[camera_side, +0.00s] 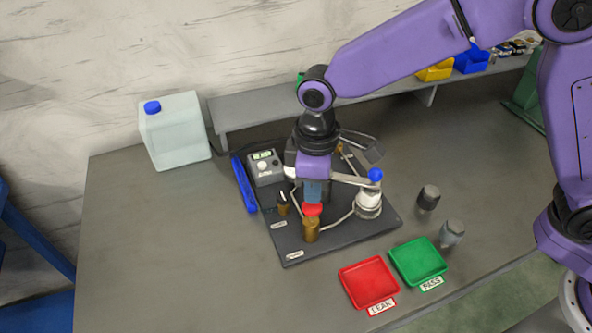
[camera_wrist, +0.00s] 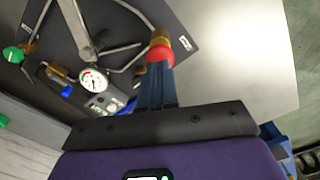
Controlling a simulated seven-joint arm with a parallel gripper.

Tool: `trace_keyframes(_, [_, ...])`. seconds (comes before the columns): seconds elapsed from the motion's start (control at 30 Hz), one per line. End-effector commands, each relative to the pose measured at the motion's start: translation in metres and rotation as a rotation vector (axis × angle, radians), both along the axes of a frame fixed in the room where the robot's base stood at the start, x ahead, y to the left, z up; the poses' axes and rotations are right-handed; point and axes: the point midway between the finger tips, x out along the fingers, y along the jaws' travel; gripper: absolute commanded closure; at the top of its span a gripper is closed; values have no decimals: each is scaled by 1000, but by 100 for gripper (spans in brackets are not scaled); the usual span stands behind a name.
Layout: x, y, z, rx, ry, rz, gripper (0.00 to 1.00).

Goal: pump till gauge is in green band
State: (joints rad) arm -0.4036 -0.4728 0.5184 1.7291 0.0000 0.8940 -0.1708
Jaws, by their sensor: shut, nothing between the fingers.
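In the side view the test rig's dark base plate (camera_side: 290,245) lies on the bench. A hand pump (camera_side: 369,203) with a pale body stands at its right, its lever ending in a blue ball (camera_side: 376,174). My gripper (camera_side: 313,201) is shut and empty, pointing down with its fingertips at a red cap (camera_side: 312,210) on a brass fitting (camera_side: 311,231). I cannot tell whether they touch. The wrist view shows the red cap (camera_wrist: 160,54) just beyond the fingertips (camera_wrist: 158,72).
A grey meter box (camera_side: 265,167) and a blue bar (camera_side: 244,184) stand at the left. A red LEAK tray (camera_side: 369,283) and green PASS tray (camera_side: 418,262) lie in front. Two metal cylinders (camera_side: 428,197) (camera_side: 452,233) stand right.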

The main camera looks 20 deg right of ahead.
Motion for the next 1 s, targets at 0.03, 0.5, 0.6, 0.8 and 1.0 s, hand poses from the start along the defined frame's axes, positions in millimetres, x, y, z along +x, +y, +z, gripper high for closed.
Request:
trace_keyframes(0.03, [0, 0, 0, 0, 0, 0, 100])
trace_keyframes(0.5, [0, 0, -3, -1, 0, 0, 100])
trace_keyframes(0.6, [0, 0, -6, -1, 0, 0, 100])
trace_keyframes(0.8, [0, 0, -13, -1, 0, 0, 100])
trace_keyframes(1.0, [0, 0, -20, -2, 1, 0, 100])
